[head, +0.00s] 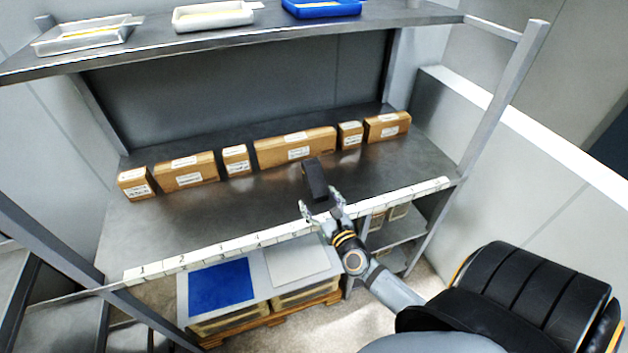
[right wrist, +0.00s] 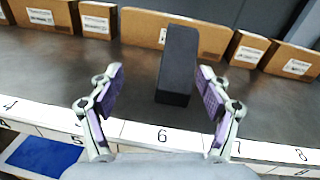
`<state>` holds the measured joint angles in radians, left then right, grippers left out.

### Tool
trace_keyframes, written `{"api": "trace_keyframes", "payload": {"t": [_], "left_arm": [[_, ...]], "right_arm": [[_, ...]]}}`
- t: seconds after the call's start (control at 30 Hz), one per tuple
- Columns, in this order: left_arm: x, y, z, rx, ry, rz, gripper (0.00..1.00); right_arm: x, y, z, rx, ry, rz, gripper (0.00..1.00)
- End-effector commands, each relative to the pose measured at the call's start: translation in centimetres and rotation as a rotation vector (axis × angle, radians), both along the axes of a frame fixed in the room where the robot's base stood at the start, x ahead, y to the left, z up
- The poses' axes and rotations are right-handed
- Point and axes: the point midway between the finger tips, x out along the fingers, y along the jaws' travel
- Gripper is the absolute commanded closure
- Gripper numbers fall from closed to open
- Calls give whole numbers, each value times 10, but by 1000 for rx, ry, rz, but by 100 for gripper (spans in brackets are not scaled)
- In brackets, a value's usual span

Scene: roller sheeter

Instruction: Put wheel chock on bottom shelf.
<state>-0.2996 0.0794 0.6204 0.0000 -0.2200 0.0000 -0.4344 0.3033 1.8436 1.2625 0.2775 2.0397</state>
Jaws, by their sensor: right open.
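A black block, which looks like the wheel chock (head: 316,177), is on the dark shelf (head: 210,215) with the numbered front edge. In the right wrist view the chock (right wrist: 180,60) appears long and dark, pointing away from me. My right gripper (head: 319,203) is open at the chock's near end, above the shelf's front edge. In the right wrist view my right gripper (right wrist: 161,80) has a finger to either side of the chock. The chock is closer to the right finger, and a gap shows on the left. My left gripper is out of view.
Several cardboard boxes (head: 295,147) stand in a row behind the chock. An upper shelf (head: 250,31) holds trays. Below are a blue mat (head: 220,286), a grey sheet (head: 297,262) and a lower right shelf (head: 398,232). A metal post (head: 503,95) rises at right.

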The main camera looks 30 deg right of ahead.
Motion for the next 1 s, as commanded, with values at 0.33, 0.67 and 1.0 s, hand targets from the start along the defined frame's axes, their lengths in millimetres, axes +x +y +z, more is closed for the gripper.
{"api": "trace_keyframes", "payload": {"t": [0.33, 0.67, 1.0], "left_arm": [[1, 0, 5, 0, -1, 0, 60], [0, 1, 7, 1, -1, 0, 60], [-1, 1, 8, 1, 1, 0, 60]], "right_arm": [[15, -28, 0, 138, -47, -92, 23], [49, -36, -3, 137, -43, -88, 23], [93, -48, -4, 135, -44, -88, 23]]}}
